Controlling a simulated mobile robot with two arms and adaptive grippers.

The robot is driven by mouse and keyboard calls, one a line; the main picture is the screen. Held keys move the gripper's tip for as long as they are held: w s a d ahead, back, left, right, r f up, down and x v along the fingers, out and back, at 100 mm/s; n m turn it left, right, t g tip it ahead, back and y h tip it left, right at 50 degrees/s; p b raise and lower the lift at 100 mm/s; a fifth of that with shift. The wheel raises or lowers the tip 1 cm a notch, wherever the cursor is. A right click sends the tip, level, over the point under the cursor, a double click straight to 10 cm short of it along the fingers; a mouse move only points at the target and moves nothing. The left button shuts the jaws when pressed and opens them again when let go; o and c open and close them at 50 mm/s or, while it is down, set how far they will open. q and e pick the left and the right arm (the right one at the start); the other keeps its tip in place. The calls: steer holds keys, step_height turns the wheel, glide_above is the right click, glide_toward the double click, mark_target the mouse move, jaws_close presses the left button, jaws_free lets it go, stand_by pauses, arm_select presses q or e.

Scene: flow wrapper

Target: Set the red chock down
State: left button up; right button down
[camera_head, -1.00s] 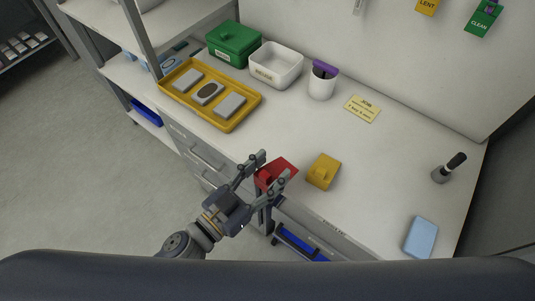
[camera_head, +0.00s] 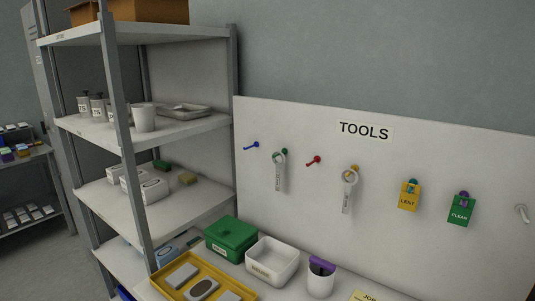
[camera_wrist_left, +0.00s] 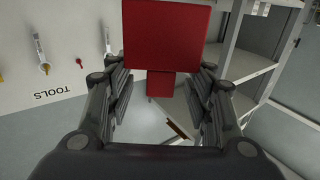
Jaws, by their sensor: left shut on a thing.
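The red chock (camera_wrist_left: 166,35) shows in the left wrist view as a flat red block with a narrower red part (camera_wrist_left: 160,84) below it in the picture. My left gripper (camera_wrist_left: 158,76) is shut on it, with a dark finger on each side of the narrower part. No surface shows touching the chock in this view. Neither the chock nor my left gripper shows in the head view. My right gripper is in neither view.
The head view shows the tool board (camera_head: 385,240), a grey shelf rack (camera_head: 190,128), a green box (camera_head: 231,238), a white bin (camera_head: 273,263), a white cup with a purple top (camera_head: 320,277) and a yellow tray (camera_head: 160,286). The bench front is out of frame.

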arm_select(q)
steer(key=shift+s+a+f, duration=0.15)
steer(key=shift+s+a, duration=0.1)
steer(key=shift+a, duration=0.05)
steer(key=s+f, duration=0.2)
steer(key=s, duration=0.5)
steer(key=shift+s+f, duration=0.2)
steer(key=shift+f, duration=0.05)
steer(key=shift+s, duration=0.1)
